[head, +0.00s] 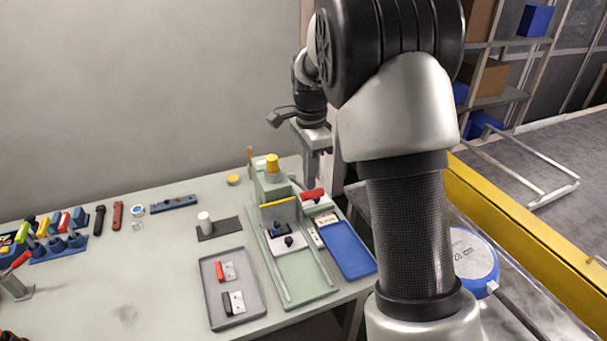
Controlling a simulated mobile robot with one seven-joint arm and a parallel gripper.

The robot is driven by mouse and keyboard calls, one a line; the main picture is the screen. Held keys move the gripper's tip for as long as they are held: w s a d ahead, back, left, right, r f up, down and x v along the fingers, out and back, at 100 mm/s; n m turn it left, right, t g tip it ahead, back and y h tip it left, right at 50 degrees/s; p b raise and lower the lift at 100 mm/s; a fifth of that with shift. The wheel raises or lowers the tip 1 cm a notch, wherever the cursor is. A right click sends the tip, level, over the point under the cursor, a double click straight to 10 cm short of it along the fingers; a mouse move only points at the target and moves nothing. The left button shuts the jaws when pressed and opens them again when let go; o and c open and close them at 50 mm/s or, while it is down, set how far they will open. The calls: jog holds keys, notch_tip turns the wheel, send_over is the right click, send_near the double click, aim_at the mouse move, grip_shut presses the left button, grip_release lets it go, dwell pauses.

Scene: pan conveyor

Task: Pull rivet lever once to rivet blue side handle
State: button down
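A green riveting fixture (310,284) with two long rails stands near the table's right end. At its back is a green block (262,178) with a yellow cap (272,163). A yellow bar (279,202) lies across its front; I cannot tell whether this is the rivet lever. A small pale part with dark pieces (287,240) sits between the rails. My gripper (314,172) points down behind and right of the green block, above the red-topped part (312,195). Its fingertips are partly hidden and too small to read.
A grey tray (205,285) with a red-handled and a black-handled part lies left of the fixture. A blue tray (347,250) lies right of it. A white cylinder on a dark mat (230,229) and several tools stand further left.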

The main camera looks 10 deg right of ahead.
aim_at(314, 193)
jog(key=shift+f, duration=0.1)
jog(key=shift+s+d+f+b, duration=0.1)
jog(key=shift+s+f+b, duration=0.25)
jog(key=shift+f+b, duration=0.4)
jog(key=shift+s+d+f+b, duration=0.1)
jog(key=shift+s+f+b, duration=0.35)
jog(key=shift+f, duration=0.45)
jog(key=shift+s+d+f+b, duration=0.1)
jog(key=shift+s+f+b, duration=0.2)
jog(key=shift+f+b, duration=0.5)
jog(key=shift+f, duration=0.1)
jog(key=shift+s+r+p, duration=0.15)
jog(key=shift+r+p, duration=4.05)
jog(key=shift+r, duration=0.65)
notch_tip(314, 193, up, 9)
jog(key=p, duration=0.4)
jog(key=shift+s+f, duration=0.2)
jog(key=shift+s, duration=0.25)
